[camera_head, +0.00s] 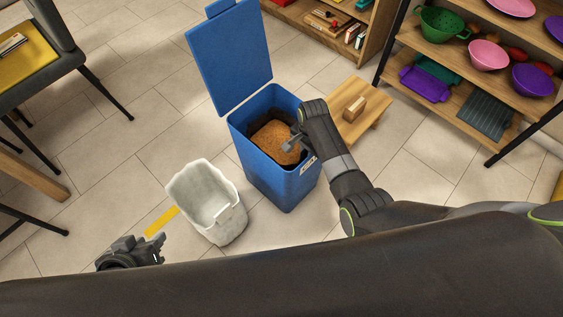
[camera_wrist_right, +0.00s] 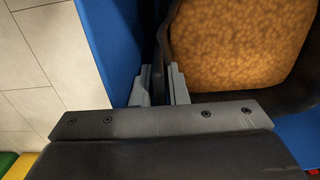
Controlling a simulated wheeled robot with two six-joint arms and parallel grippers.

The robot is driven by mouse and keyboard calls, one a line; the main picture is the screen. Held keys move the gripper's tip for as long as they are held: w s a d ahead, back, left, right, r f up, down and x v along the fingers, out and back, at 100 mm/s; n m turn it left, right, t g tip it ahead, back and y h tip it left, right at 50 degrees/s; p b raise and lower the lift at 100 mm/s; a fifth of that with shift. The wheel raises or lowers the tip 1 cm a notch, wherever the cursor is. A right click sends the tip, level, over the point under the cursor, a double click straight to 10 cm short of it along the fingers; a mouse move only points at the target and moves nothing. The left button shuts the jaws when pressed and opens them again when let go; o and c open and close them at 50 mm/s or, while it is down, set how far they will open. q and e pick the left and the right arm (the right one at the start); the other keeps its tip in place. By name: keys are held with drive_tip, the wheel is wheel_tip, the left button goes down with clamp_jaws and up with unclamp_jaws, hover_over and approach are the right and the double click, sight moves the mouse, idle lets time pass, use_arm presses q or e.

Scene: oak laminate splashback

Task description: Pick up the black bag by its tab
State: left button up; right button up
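The black bag (camera_head: 258,119) lines the open blue bin (camera_head: 262,165), with orange-brown contents inside it. In the right wrist view, the bag's dark edge (camera_wrist_right: 162,28) runs between the blue wall and the contents. My right gripper (camera_head: 293,143) is over the bin's right side, pointing in; it also shows in the right wrist view (camera_wrist_right: 160,88). A narrow dark piece, perhaps the tab (camera_wrist_right: 158,72), stands between its two grey fingers. Whether they press on it is unclear. My left gripper (camera_head: 157,255) is low at the left, away from the bag; its opening is too small to judge.
A pale wastebasket (camera_head: 194,180) stands left of the bin, beside a yellow strip (camera_head: 161,222). The bin's lid (camera_head: 229,58) stands up behind. A low wooden stool (camera_head: 362,112) is close on the right, and shelves (camera_head: 470,90) stand beyond.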

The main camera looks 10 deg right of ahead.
clamp_jaws()
idle(1.5)
